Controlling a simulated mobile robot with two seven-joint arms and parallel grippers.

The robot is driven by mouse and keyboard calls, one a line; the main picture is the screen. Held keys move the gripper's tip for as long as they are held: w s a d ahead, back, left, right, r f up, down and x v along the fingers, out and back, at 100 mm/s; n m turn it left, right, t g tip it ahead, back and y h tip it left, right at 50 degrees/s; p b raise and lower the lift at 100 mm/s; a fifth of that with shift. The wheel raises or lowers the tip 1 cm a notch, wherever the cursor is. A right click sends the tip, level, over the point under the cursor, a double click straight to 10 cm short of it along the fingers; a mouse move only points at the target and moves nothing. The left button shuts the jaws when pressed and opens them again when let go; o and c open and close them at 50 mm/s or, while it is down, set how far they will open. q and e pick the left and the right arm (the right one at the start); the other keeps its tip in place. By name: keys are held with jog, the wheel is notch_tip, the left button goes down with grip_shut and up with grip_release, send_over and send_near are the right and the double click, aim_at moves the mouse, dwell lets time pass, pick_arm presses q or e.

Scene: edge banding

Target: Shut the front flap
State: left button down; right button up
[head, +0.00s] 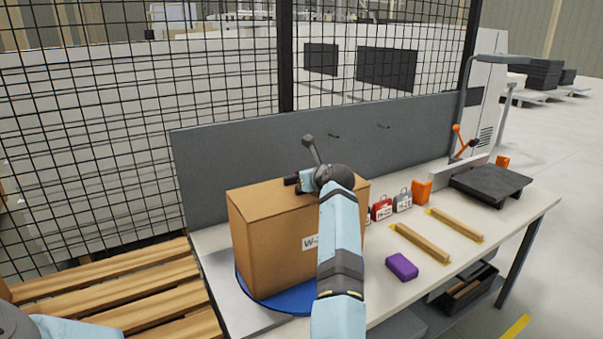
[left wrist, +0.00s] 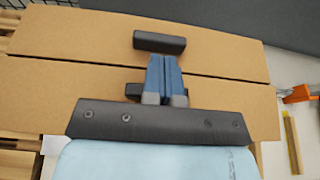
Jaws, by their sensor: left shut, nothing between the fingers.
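A brown cardboard box (head: 272,245) stands upright on a blue round plate (head: 292,303) at the near left of the bench. It has a white label marked "W" on its front, partly hidden by my arm. Its top looks flat; in the left wrist view two top panels meet along a seam, with the near panel, apparently the front flap (left wrist: 85,92), lying nearly level with the far one. My left gripper (head: 296,181) is shut and empty, over the box top. I cannot tell if it touches the flap. My right gripper is out of view.
A purple block (head: 401,266), two wooden strips (head: 422,243) and small red and grey cases (head: 382,209) lie to the right on the bench (head: 375,295). A grey panel (head: 232,155) and mesh fence stand behind. A slatted wooden pallet (head: 120,290) is at left.

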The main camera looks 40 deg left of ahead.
pick_arm(q)
jog(key=shift+w+f+h, duration=0.1)
jog(key=shift+h, duration=0.2)
jog(key=shift+a, duration=0.1)
dwell(0.4)
